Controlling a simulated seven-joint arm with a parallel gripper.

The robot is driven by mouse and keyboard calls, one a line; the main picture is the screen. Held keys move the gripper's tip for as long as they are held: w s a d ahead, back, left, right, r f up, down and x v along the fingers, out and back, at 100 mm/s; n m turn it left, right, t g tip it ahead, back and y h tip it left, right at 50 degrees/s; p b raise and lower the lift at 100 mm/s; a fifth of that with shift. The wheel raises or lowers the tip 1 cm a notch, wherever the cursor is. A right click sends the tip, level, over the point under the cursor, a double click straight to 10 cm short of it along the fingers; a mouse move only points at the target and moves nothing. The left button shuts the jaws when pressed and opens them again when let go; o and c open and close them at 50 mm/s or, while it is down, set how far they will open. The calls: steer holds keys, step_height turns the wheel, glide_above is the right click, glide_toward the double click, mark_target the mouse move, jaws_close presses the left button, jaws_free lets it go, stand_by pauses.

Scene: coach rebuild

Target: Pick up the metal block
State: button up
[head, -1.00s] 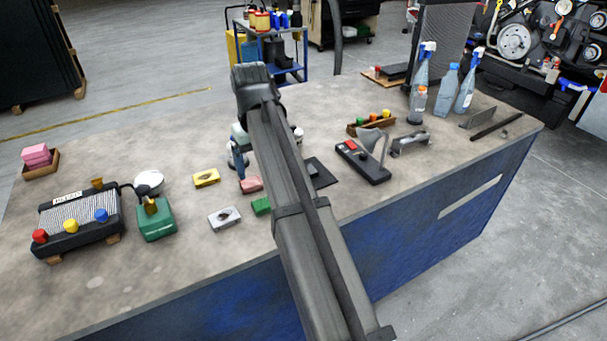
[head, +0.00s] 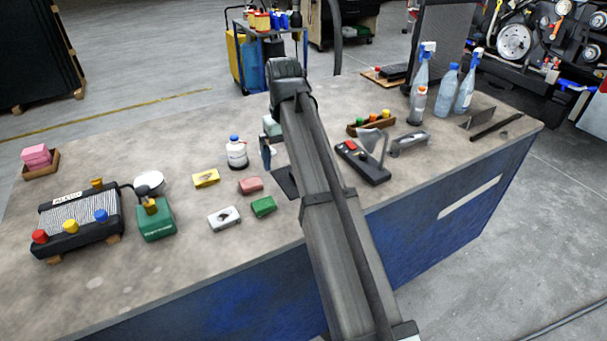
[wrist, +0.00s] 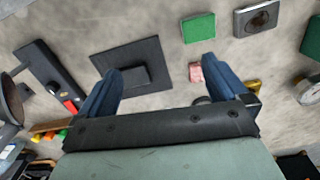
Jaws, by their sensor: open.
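A silver-grey metal block (head: 224,217) with a dark oval on top lies flat near the front of the bench; it also shows at the top of the wrist view (wrist: 256,18). My gripper (wrist: 160,66) is open and empty, its two blue fingers spread above the bench. The silver block lies outside the fingers, beyond the right one in the wrist view. In the head view my arm partly hides the gripper (head: 267,152) and the pad.
Green (head: 263,206), pink (head: 250,185) and yellow (head: 206,178) blocks lie near the metal block. A green box (head: 156,220) is to the left. A black red-buttoned device (head: 362,162) lies right of my arm.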

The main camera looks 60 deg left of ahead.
steer(key=shift+w+a+n, duration=0.5)
steer(key=shift+w+a, duration=2.85)
steer(key=shift+w, duration=0.85)
step_height(320, 180, down, 12)
steer(key=shift+f, duration=0.1)
steer(key=shift+a, duration=0.1)
steer(key=c, duration=1.2)
steer(key=shift+c, duration=0.2)
